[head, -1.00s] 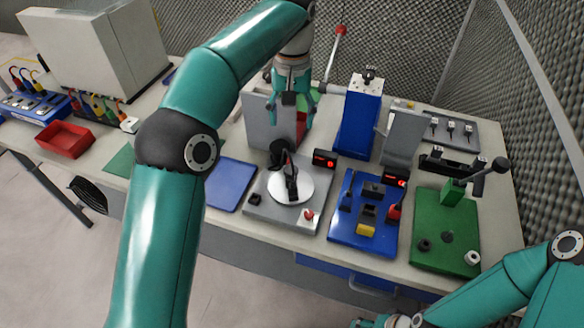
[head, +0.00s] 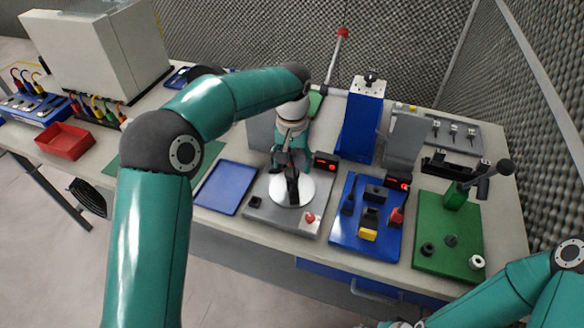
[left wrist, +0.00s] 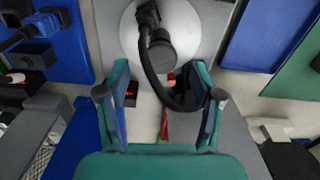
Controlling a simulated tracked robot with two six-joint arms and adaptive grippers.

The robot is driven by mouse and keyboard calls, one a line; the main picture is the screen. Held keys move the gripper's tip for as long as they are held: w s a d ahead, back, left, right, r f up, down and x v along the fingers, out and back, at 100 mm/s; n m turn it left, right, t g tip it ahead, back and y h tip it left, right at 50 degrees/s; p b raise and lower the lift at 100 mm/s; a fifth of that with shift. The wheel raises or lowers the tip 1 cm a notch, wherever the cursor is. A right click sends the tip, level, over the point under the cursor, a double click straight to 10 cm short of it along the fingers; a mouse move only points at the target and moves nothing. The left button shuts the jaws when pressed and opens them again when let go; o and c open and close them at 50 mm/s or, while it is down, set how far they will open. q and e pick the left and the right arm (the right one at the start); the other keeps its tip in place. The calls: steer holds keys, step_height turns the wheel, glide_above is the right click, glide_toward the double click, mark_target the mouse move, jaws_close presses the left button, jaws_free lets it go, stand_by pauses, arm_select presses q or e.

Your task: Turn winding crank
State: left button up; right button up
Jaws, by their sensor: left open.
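On the green plate (head: 436,258) at the right of the bench stands a green post with a black crank (head: 484,184); its round knob points up and right. A grey station (head: 262,219) near the middle carries a pale disc (head: 278,194) with a black fitting. My left gripper (head: 291,170) is over the back of that disc, well left of the crank. In the left wrist view the left gripper (left wrist: 161,98) is open, and a black curved piece (left wrist: 155,75) from the disc reaches between its fingers. I cannot tell whether they touch. My right gripper is out of view.
A blue plate (head: 340,240) with small blocks lies between the disc station and the green plate. A tall blue box (head: 362,125) and a grey panel (head: 402,140) stand behind. A flat blue tray (head: 225,188) and a red bin (head: 64,141) are left.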

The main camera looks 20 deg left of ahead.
arm_select(q)
steer(key=shift+f, duration=1.35)
steer(key=c, duration=1.1)
